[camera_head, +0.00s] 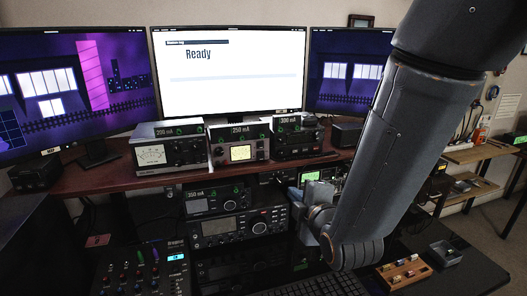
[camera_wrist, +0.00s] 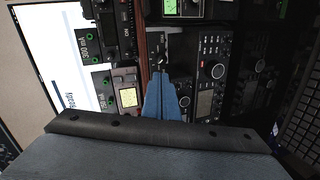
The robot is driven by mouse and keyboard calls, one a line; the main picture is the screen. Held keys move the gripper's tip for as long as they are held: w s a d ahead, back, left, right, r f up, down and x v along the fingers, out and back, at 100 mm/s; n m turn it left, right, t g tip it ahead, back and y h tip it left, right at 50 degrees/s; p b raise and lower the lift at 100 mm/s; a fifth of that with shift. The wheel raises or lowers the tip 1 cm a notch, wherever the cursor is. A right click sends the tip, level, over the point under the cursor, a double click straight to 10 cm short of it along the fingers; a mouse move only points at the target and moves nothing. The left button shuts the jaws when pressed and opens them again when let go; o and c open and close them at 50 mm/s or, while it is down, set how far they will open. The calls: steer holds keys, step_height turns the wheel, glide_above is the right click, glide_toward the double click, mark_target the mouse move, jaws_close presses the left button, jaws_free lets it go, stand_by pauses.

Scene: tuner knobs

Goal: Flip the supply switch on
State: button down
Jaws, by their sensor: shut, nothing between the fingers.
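My gripper (camera_head: 318,192) reaches toward the radio equipment at the middle right of the desk. In the wrist view its blue fingers (camera_wrist: 160,76) are together with nothing between them. The tips point at a dark panel (camera_wrist: 176,52) with small controls, between the shelf edge and a radio with a large knob. I cannot tell whether the tips touch it. I cannot pick out the supply switch for certain in either view. In the head view my gripper and arm hide part of the equipment behind them.
Meters labelled 200 mA (camera_head: 170,152), 250 mA (camera_head: 238,146) and 300 mA (camera_head: 296,138) stand on the wooden shelf. A radio (camera_head: 238,226) sits below. A control box (camera_head: 142,272) is at lower left, a keyboard (camera_head: 318,286) in front. The centre monitor (camera_head: 228,75) reads Ready.

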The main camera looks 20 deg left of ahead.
steer(key=s+a+r+n+y, duration=0.1)
steer(key=s+a+r+n, duration=0.1)
steer(key=a+r, duration=0.15)
steer(key=t+p, duration=0.1)
steer(key=p, duration=0.1)
glide_toward(261, 160)
steer(key=shift+n+y, duration=0.3)
steer(key=x, duration=0.6)
steer(key=shift+w+d+f, duration=0.1)
steer(key=shift+w, duration=0.2)
